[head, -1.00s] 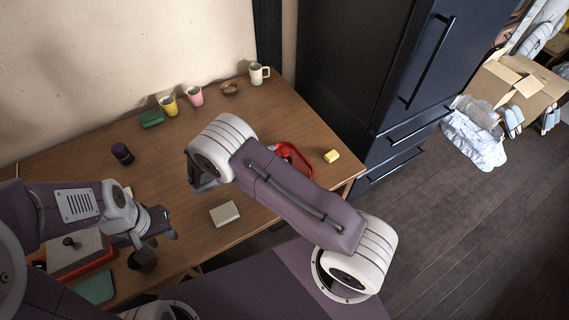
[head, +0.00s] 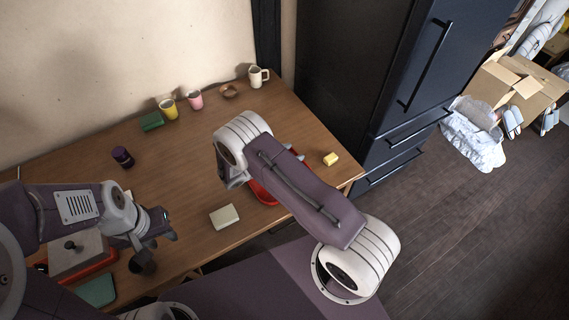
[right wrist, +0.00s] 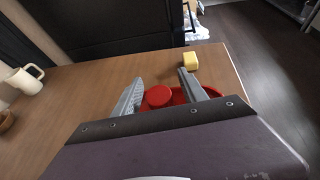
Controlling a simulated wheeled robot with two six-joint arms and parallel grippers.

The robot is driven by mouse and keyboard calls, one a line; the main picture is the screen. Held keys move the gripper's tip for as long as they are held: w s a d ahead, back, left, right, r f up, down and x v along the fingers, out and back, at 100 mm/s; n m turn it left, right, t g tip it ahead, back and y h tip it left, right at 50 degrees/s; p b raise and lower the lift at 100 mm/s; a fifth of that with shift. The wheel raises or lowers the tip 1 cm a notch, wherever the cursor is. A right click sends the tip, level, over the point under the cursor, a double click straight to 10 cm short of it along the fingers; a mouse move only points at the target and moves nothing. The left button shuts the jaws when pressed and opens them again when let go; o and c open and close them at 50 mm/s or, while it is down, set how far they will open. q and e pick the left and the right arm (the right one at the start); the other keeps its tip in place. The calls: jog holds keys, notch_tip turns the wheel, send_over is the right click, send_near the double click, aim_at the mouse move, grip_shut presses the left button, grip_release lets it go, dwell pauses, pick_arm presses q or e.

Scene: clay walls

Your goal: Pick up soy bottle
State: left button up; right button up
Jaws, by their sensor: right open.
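A round red top (right wrist: 159,96), which may be the soy bottle's cap, shows between my right gripper's fingers in the right wrist view. It is over or in a red tray (right wrist: 207,93); I cannot tell which. My right gripper (right wrist: 160,79) is open and its fingers are on either side of the red top in the picture. In the head view, my right arm hides most of the tray (head: 262,193), and the bottle is not visible there. My left gripper (head: 157,243) is over the left front of the table; its finger opening is unclear.
A yellow block (head: 331,159) lies near the table's right edge. A pale block (head: 224,217) lies near the front edge. Cups (head: 168,109), a brown bowl (head: 229,91) and a white mug (head: 258,77) line the back. A dark jar (head: 122,157) stands left. A dark fridge (head: 350,80) borders the table.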

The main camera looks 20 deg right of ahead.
jog(key=shift+a, duration=0.1)
grip_shut()
jog(key=s+d+r, duration=0.1)
jog(key=s+r, duration=1)
jog(key=shift+s+d, duration=0.3)
